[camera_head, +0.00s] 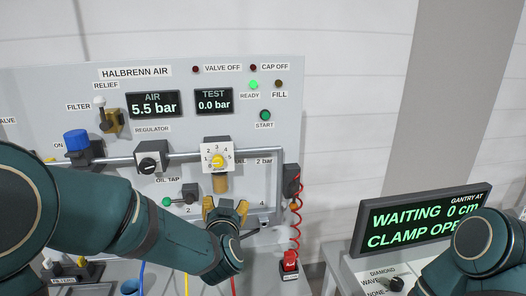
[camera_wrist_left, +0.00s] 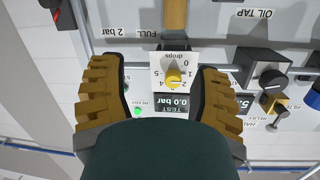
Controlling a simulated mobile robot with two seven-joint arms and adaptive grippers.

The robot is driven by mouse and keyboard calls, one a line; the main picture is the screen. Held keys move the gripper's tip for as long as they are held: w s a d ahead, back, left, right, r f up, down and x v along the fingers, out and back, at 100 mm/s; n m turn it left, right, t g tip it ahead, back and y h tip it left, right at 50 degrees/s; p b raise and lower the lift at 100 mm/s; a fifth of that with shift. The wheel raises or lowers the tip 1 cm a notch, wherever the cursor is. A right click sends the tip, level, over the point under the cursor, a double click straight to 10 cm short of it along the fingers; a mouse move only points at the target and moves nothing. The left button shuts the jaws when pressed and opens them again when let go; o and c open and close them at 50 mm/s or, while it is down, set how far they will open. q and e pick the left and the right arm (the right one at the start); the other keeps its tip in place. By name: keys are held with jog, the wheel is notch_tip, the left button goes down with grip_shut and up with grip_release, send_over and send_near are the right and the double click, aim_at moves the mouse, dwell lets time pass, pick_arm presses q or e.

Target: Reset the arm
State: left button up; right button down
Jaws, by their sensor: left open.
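My left arm comes in from the left in the head view. Its gripper (camera_head: 226,206) is in front of the panel, just below the white drops dial (camera_head: 217,157) with its yellow knob. In the left wrist view, where the panel appears upside down, the gripper (camera_wrist_left: 158,72) has its fingers wide apart. The drops dial (camera_wrist_left: 174,80) shows between them, and nothing is held. I cannot tell the gap between the fingers and the panel. My right arm shows only partly at the lower right of the head view; its gripper is not in view.
The Halbrenn Air panel (camera_head: 60,110) carries the regulator (camera_head: 151,158), the oil tap (camera_head: 183,196) and a pipe. A coiled red hose (camera_head: 297,222) hangs at its right edge. A gantry screen (camera_head: 420,222) at the right reads "WAITING 0 cm". The ready lamp (camera_head: 253,85) is green.

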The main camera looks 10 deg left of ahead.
pick_arm(q)
jog(key=s+d+f+g+h, duration=0.1)
jog(key=s+f+g+h, duration=0.15)
jog(key=f, duration=0.95)
jog(key=s+d+f+g+h, duration=0.15)
jog(key=s+f+g, duration=0.25)
jog(key=f, duration=0.7)
jog(key=s+d+f+n+g+h, duration=0.1)
jog(key=s+d+f+g+h, duration=0.2)
jog(key=s+f+g, duration=0.4)
jog(key=s+f, duration=0.7)
jog(key=s, duration=0.2)
jog(key=shift+f+n+b, duration=0.3)
jog(key=shift+b, duration=0.1)
jog(key=shift+s+g, duration=0.1)
jog(key=shift+g, duration=0.15)
